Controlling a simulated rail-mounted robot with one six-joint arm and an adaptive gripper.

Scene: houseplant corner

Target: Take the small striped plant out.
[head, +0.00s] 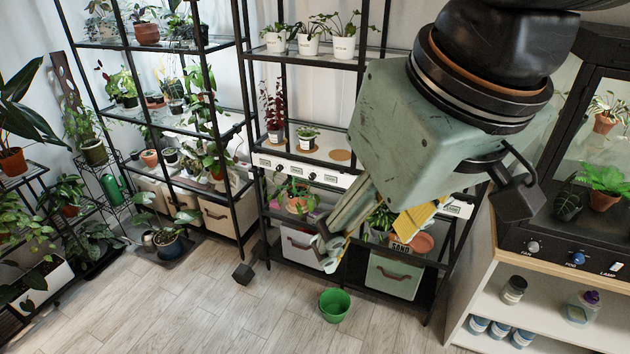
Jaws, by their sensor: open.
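My gripper (366,238) hangs in front of the middle shelf rack, pointing down, with its jaws apart and nothing seen between them. At the right, a dark cabinet (547,237) with a glass front holds several plants. A small plant with pale-edged leaves (608,103) stands high inside it in a terracotta pot. Lower down are a dark-leaved plant with pale veins (568,196) and a bright green plant (604,178). I cannot tell for sure which plant is the small striped one. My gripper is left of the cabinet, apart from it. Whether the glass front is open is unclear.
The middle rack carries potted plants, a small white-potted plant (308,136) and bins (394,278). A green bucket (334,305) stands on the floor before it. Jars (513,290) sit on the shelf below the cabinet. The wooden floor at front left is clear.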

